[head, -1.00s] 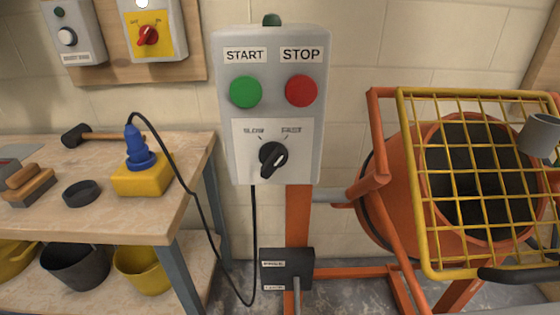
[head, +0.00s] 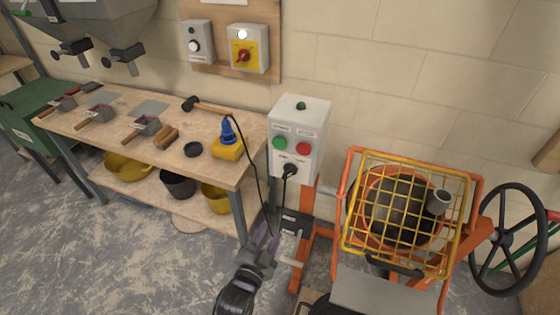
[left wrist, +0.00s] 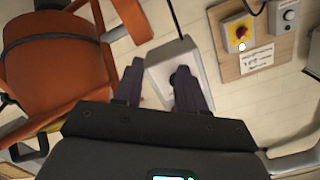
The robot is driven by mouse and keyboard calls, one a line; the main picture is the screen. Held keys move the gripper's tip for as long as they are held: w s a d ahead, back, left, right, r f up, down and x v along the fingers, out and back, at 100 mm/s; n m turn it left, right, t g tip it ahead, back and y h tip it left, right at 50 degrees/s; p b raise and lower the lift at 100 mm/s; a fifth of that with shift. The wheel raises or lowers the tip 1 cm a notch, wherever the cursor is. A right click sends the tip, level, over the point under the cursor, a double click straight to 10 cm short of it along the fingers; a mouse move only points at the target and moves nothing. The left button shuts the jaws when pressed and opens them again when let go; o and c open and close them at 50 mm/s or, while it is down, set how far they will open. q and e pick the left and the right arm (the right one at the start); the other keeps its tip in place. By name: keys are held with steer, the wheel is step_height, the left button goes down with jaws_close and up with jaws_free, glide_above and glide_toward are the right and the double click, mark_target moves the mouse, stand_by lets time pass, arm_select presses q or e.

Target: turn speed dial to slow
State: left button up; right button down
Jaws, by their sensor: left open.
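The grey control box (head: 313,135) stands on an orange post, with a green START button (head: 279,143) and a red STOP button (head: 303,149). The black speed dial (head: 289,170) sits below them; its pointer is too small to read now. My left gripper (head: 265,236) is open, in front of and below the box in the head view. In the left wrist view the open fingers (left wrist: 160,82) reach toward the grey box (left wrist: 168,62), and the dark dial (left wrist: 180,76) shows close to the right finger. I cannot tell whether they touch. My right gripper is not in view.
The orange mixer with its yellow grid guard (head: 455,225) stands right of the box. A black cable hangs between bench and box. A handwheel (head: 508,240) is at far right.

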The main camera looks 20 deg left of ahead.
arm_select(q)
steer(key=p, duration=0.3)
glide_toward(287, 177)
step_height(287, 177, down, 4)
steer(key=s, duration=0.3)
step_height(287, 177, up, 4)
steer(key=w+p, duration=0.2)
steer(key=w, duration=0.1)
steer(key=shift+t, duration=0.4)
steer(key=w, duration=0.9)
steer(key=shift+w+a+f+b, duration=0.15)
steer(key=shift+a+f+b, duration=0.1)
steer(key=shift+a+b, duration=0.1)
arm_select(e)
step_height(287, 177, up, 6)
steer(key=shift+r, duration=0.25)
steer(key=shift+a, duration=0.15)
arm_select(q)
jaws_close()
